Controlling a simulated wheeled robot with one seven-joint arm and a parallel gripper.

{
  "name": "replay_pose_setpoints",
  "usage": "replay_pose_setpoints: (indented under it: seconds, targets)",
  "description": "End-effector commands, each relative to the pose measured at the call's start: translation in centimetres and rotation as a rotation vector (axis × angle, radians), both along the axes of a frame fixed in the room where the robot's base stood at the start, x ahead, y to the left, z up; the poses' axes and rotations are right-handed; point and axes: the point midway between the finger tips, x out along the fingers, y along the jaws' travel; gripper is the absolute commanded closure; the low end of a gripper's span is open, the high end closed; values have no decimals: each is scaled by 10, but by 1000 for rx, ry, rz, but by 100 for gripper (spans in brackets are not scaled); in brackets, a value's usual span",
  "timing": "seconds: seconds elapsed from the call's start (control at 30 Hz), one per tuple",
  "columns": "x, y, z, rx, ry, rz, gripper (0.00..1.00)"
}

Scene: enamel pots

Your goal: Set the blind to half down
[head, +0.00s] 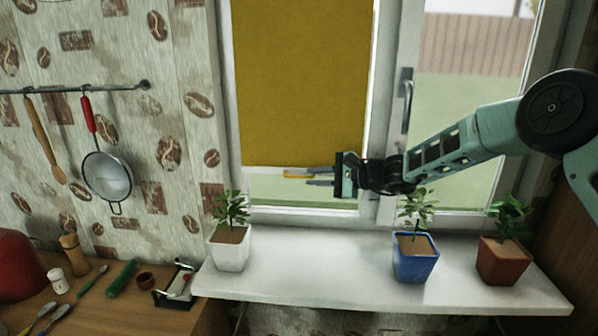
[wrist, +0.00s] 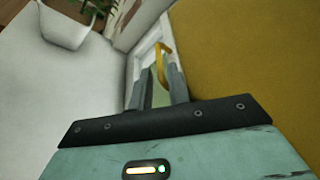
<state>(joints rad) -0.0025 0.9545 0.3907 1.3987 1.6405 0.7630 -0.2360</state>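The mustard-yellow blind (head: 305,85) covers most of the left window pane in the head view. Its lower edge hangs a little above the bottom of the pane. It fills the right side of the wrist view (wrist: 255,60). A yellow pull (head: 294,175) shows just below that edge; in the wrist view it is a bent strip (wrist: 163,60) at the fingertips. My gripper (head: 308,177) reaches in from the right at the pull's height. Its two grey fingers (wrist: 158,78) are apart, with the pull at or between their tips. Contact cannot be told.
The white sill (head: 320,275) below carries a white pot (head: 230,248), a blue pot (head: 415,260) and a terracotta pot (head: 503,262) with plants. The blue pot is below my wrist. A window handle (head: 406,88) is above my arm. The sill's middle is clear.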

Motion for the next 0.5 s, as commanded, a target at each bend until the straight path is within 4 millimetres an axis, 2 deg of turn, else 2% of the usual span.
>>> replay_pose_setpoints:
  seconds: [0.03, 0.2, 0.5]
  targets:
    - [4, 11, 0, 0, 0, 2, 82]
    - [13, 35, -6, 0, 1, 1, 82]
    - [20, 50, -12, -1, 0, -1, 82]
